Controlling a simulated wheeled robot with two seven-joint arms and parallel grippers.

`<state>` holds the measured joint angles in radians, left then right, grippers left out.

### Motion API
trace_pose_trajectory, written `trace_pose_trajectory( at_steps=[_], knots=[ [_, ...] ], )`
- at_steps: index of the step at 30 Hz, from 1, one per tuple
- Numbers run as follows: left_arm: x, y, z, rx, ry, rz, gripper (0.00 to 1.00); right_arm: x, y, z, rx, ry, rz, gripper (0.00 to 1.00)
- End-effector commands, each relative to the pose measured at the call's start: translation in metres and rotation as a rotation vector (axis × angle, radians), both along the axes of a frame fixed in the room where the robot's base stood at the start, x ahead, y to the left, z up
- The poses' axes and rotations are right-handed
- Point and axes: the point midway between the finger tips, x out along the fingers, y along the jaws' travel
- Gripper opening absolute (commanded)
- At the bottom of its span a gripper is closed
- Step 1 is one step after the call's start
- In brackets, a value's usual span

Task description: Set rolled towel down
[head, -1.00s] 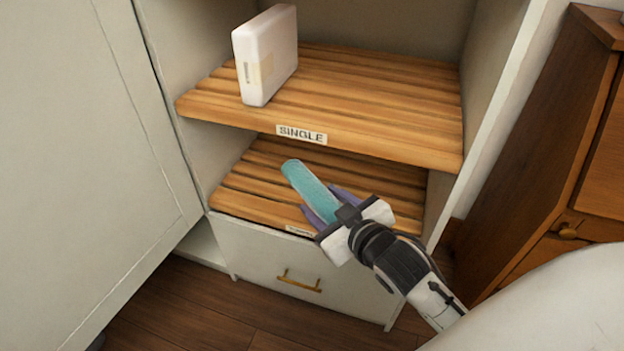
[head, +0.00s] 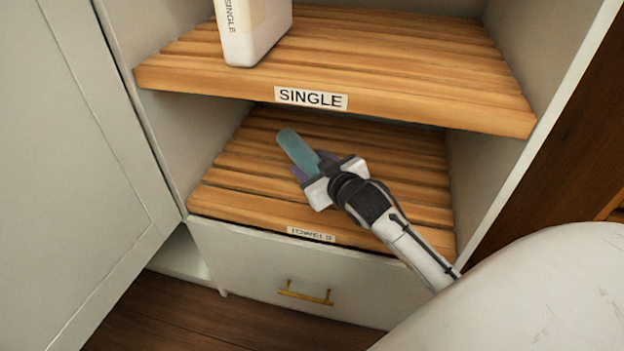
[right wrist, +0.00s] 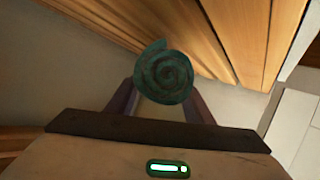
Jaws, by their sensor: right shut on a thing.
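A teal rolled towel (head: 297,150) is held by my right gripper (head: 312,168) over the lower slatted shelf (head: 222,190), which has a label reading TOWELS (head: 311,234) on its front edge. In the right wrist view the towel's spiral end (right wrist: 164,77) shows between the two fingers of my right gripper (right wrist: 162,105). The gripper is inside the lower compartment, under the upper shelf. I cannot tell whether the towel touches the slats. My left gripper is not in view.
The upper slatted shelf (head: 400,90), labelled SINGLE (head: 311,98), overhangs the compartment and holds a white package (head: 262,30). Side walls bound both sides. A drawer (head: 250,262) with a brass handle (head: 306,293) is below. The lower shelf looks bare around the towel.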

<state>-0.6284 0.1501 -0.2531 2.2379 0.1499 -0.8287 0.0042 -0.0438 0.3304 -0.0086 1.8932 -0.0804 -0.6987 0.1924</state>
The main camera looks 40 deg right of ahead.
Motion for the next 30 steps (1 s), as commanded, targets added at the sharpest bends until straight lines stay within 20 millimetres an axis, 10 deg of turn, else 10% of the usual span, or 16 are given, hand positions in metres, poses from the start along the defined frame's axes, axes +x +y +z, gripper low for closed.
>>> trace_pose_trajectory(
  at_steps=[6, 19, 20, 22, 30],
  knots=[
    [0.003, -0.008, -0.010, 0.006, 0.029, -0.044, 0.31, 0.000, 0.000, -0.033, -0.001, 0.000, 0.001, 0.22],
    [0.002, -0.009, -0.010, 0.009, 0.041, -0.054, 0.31, 0.000, 0.000, -0.038, -0.001, -0.001, 0.001, 0.22],
    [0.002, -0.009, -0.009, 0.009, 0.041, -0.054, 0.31, 0.000, 0.000, -0.038, -0.001, 0.000, 0.000, 0.52],
    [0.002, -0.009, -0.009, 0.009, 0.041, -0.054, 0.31, 0.000, 0.000, -0.038, -0.001, 0.001, 0.000, 0.64],
    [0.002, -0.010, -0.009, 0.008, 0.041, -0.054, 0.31, 0.000, 0.000, -0.038, -0.002, 0.000, 0.001, 0.66]
  ],
)
